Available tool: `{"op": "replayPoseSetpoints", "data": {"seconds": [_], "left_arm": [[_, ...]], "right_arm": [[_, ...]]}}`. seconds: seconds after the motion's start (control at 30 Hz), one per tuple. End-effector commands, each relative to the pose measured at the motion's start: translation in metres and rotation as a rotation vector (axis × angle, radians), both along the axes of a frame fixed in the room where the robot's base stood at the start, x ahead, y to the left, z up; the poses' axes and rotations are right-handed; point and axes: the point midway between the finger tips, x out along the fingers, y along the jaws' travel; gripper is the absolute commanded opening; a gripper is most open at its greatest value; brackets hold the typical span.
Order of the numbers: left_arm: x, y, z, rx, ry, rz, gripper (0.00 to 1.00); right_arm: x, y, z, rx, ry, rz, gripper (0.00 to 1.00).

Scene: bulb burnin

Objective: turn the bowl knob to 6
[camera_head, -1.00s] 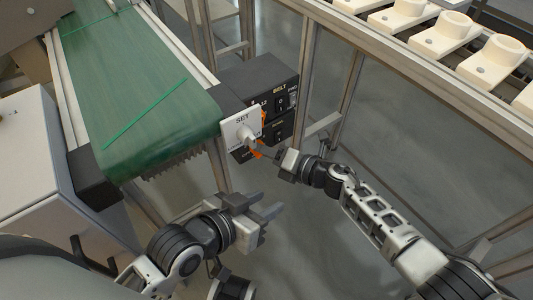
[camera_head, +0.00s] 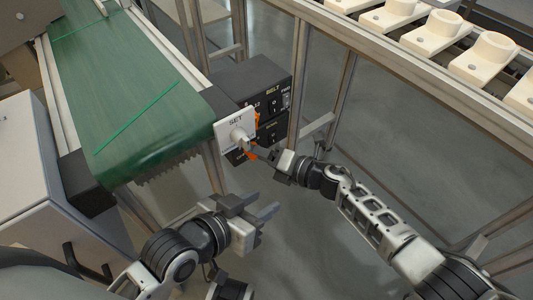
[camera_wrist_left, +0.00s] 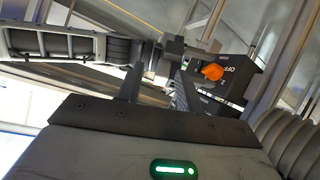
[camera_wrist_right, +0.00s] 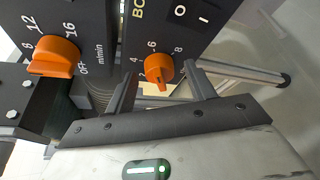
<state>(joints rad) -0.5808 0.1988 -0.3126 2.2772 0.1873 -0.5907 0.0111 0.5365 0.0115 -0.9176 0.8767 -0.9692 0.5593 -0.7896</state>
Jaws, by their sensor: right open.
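The bowl knob (camera_wrist_right: 159,68) is orange, on a dark panel in the right wrist view, with 2, 4, 6 and 8 printed around it. Its narrow grip stands nearly upright in that picture; which end is the pointer is unclear. My right gripper (camera_wrist_right: 160,82) is open, its fingers apart on either side of the knob; contact cannot be told. In the head view my right gripper (camera_head: 258,151) is beside the control boxes, partly covering the orange there. My left gripper (camera_head: 262,208) is open and empty, lower and away from the boxes.
Another orange knob (camera_wrist_right: 53,58), marked 8, 12, 16 and m/min, is close by on the left. A white SET plate (camera_head: 228,127) with a pale knob stands beside the boxes. The green conveyor (camera_head: 130,85) is left; a metal frame post (camera_head: 297,85) is right.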

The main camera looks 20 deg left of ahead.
Motion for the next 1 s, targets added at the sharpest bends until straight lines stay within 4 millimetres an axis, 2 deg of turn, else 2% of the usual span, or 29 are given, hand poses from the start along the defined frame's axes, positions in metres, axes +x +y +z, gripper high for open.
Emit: {"op": "replayPoseSetpoints", "data": {"seconds": [0.17,0.27,0.37,0.8,1.0], "left_arm": [[0.0,0.0,-0.001,0.002,0.005,0.0,0.36],[-0.001,0.0,0.001,0.006,0.015,-0.001,0.36],[-0.002,0.002,0.003,0.017,0.037,-0.002,0.36],[-0.004,0.013,-0.018,0.073,0.17,0.014,0.36],[-0.004,0.014,-0.015,0.075,0.164,0.019,0.36]], "right_arm": [[0.0,-0.002,0.001,0.0,0.0,-0.001,0.55],[-0.003,-0.011,0.004,0.0,0.0,-0.001,0.55],[-0.008,-0.027,0.009,-0.001,0.001,-0.001,0.55],[-0.04,-0.122,0.026,-0.003,0.001,-0.001,0.55],[-0.047,-0.144,0.03,-0.001,0.0,0.0,0.55]]}}
